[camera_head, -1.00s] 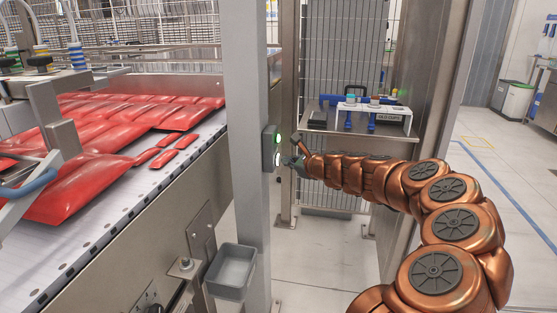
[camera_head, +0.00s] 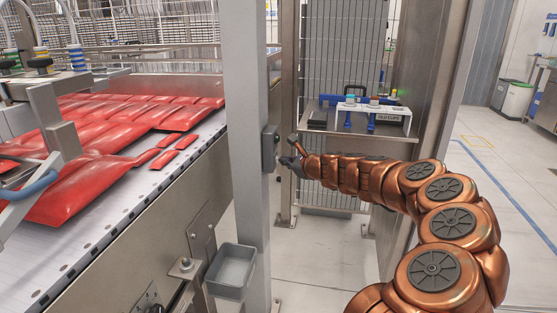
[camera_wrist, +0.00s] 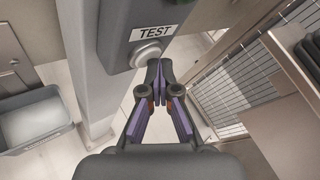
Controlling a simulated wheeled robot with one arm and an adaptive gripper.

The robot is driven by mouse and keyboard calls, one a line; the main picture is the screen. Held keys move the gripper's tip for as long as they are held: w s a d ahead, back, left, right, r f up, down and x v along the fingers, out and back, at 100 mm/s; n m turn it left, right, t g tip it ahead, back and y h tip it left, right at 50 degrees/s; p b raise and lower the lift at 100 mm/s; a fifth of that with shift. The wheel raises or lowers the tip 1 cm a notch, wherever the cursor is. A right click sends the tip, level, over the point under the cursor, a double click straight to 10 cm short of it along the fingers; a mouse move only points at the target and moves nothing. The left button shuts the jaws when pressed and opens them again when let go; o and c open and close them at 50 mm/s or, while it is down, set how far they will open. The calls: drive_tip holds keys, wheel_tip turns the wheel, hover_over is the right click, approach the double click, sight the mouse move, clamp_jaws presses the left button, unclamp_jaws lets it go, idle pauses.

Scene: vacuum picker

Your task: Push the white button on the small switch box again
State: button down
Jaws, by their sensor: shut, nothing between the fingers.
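The small grey switch box (camera_head: 269,148) is fixed to the side of the grey post in the head view, with no lamp lit on it. In the wrist view its white button (camera_wrist: 146,54) sits just below a "TEST" label (camera_wrist: 152,33). My gripper (camera_head: 284,160) is shut and empty, just right of the box's lower part. In the wrist view the closed fingertips (camera_wrist: 159,68) are at the button's lower right edge. I cannot tell whether they touch it.
The grey post (camera_head: 248,130) stands beside a conveyor (camera_head: 110,215) carrying red pouches. A grey bin (camera_head: 232,272) hangs low on the post. A mesh panel (camera_head: 340,60) and a small table (camera_head: 365,150) lie beyond.

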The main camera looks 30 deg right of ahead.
drive_tip(key=shift+s+d, duration=0.2)
drive_tip(key=shift+s, duration=0.05)
drive_tip(key=shift+s+d+p, duration=1.05)
drive_tip(key=shift+s+d, duration=0.9)
drive_tip(key=shift+d, duration=0.25)
drive_tip(key=shift+a, duration=0.1)
